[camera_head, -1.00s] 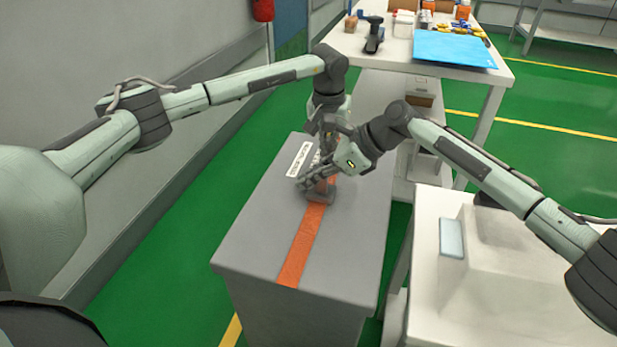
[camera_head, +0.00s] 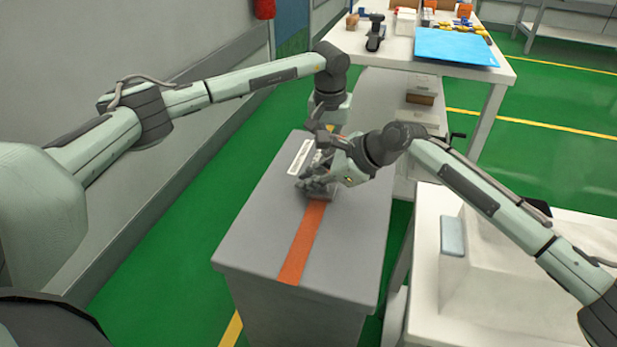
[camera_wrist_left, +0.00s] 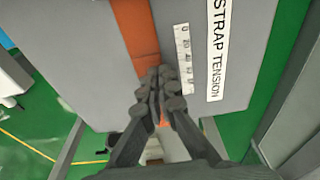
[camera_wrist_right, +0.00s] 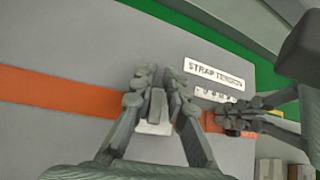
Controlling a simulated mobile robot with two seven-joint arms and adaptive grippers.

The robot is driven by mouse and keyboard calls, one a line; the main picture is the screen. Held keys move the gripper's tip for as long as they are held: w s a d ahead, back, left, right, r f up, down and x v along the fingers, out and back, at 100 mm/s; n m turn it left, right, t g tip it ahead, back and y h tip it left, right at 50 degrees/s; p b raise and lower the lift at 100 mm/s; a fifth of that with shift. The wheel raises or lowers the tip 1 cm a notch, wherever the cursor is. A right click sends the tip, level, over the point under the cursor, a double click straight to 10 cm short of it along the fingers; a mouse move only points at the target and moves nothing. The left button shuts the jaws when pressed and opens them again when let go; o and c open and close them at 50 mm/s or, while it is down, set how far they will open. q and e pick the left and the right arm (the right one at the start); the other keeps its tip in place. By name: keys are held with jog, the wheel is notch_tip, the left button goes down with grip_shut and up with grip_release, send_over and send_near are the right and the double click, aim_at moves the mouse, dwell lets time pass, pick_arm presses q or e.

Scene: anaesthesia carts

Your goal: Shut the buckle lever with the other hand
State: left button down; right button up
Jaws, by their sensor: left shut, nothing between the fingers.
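The orange strap (camera_head: 302,246) runs along the top of the grey case (camera_head: 262,215). The buckle (camera_head: 322,194) sits on the strap, largely hidden by my right gripper (camera_head: 314,188); I cannot tell the lever's angle. In the right wrist view, the right fingers (camera_wrist_right: 160,90) stand over the strap line with a pale grey part (camera_wrist_right: 157,112) between them. I cannot tell whether they grip it. My left gripper (camera_wrist_left: 161,85) is shut and empty at the strap beyond the buckle; it also shows in the right wrist view (camera_wrist_right: 240,112).
A "STRAP TENSION" label (camera_wrist_left: 217,45) and a number scale (camera_wrist_left: 184,60) lie beside the strap. A white cart (camera_head: 425,240) stands close on the right. The near case top is clear.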

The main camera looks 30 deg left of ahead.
jog(key=shift+o, duration=1.2)
jog(key=shift+r, duration=0.1)
jog(key=v, duration=1.2)
pick_arm(q)
jog(key=shift+r, duration=0.2)
pick_arm(e)
jog(key=shift+r, duration=0.1)
